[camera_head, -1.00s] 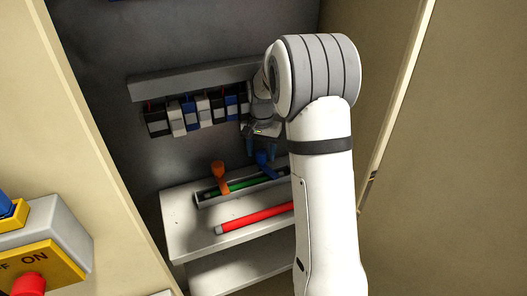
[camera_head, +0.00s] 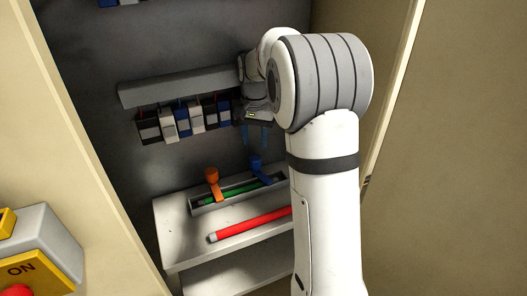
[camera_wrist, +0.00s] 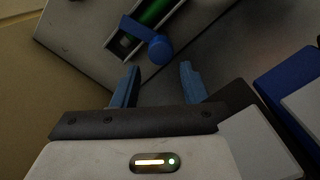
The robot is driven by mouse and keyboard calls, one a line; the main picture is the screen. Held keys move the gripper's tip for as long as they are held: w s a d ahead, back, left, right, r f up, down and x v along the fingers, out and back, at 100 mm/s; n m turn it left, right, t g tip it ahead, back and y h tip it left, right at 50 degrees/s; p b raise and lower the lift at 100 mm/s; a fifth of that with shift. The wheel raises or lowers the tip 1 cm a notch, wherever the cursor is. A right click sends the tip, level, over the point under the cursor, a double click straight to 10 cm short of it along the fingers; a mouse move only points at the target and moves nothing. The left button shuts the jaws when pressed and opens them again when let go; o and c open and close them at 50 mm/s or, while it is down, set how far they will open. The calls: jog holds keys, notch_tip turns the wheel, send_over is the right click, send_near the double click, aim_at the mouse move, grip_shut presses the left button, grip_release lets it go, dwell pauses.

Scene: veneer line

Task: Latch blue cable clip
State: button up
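The blue cable clip (camera_head: 256,166) stands raised at the right part of a grey channel (camera_head: 234,201) on the shelf, over a green cable (camera_head: 238,191). In the wrist view the blue clip (camera_wrist: 157,47), with its round knob, lies just beyond the fingertips and apart from them. An orange clip (camera_head: 212,180) stands upright at the channel's left part. My gripper (camera_head: 256,137) hangs above the blue clip, fingers down. Its two blue fingers show spread and empty in the wrist view (camera_wrist: 159,73).
A red rod (camera_head: 250,224) lies on the shelf (camera_head: 178,222) in front of the channel. A row of black, white and blue modules (camera_head: 183,122) hangs on the back wall, close to my gripper. Tan cabinet panels stand at both sides. A yellow ON switch box (camera_head: 38,268) is at lower left.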

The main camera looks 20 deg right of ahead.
jog(key=s+a+r+n, duration=0.1)
jog(key=s, duration=0.3)
jog(key=s+a+r+n+t, duration=0.1)
jog(key=s+r, duration=0.1)
jog(key=s, duration=0.3)
jog(key=s+a+r+n, duration=0.1)
jog(key=s, duration=0.4)
jog(key=shift+s+a+r+t, duration=0.2)
jog(key=shift+s+a+t, duration=0.1)
jog(key=shift+a, duration=0.1)
jog(key=c, duration=0.8)
jog(key=s+a+f+n, duration=0.1)
jog(key=s, duration=0.3)
jog(key=s+f+n+t, duration=0.1)
jog(key=s, duration=0.4)
jog(key=s+a+f+n, duration=0.1)
jog(key=s+n, duration=0.1)
jog(key=s, duration=0.2)
jog(key=shift+s+a, duration=0.35)
grip_shut()
jog(key=shift+s+a+f, duration=0.1)
jog(key=shift+s+f, duration=0.05)
jog(key=shift+s, duration=0.1)
